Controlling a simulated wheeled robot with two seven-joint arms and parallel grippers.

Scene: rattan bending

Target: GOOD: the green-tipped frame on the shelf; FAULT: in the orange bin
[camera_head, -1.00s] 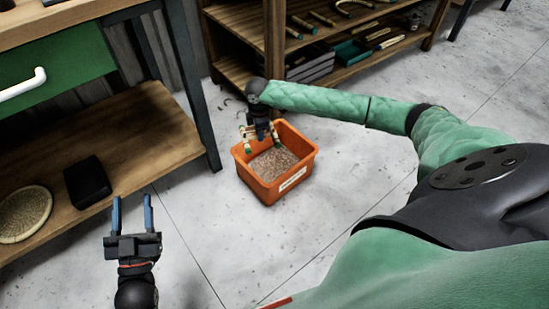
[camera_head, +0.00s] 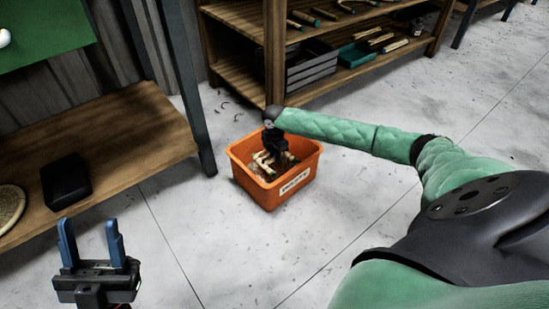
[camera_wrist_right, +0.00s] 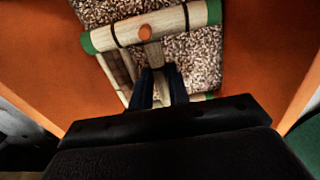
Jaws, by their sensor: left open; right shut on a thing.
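The orange bin (camera_head: 303,165) stands on the floor, with a white label on its front. My right gripper (camera_head: 270,158) reaches down into it, shut on the green-tipped frame (camera_head: 261,168). In the right wrist view the frame (camera_wrist_right: 153,26) is pale wood with green ends, and a bar of it runs between my fingers (camera_wrist_right: 160,85). Brown pellets show beneath it, between the orange walls; whether it touches them I cannot tell. My left gripper (camera_head: 90,240) is open and empty at lower left, away from the bin. The shelf (camera_head: 236,70) stands behind the bin.
The shelf holds green-tipped pieces, grey boxes (camera_head: 310,68) and a green tray (camera_head: 355,55). On the left, a low wooden board (camera_head: 120,140) under the bench carries a black box (camera_head: 66,181) and a round disc. The floor right of the bin is clear.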

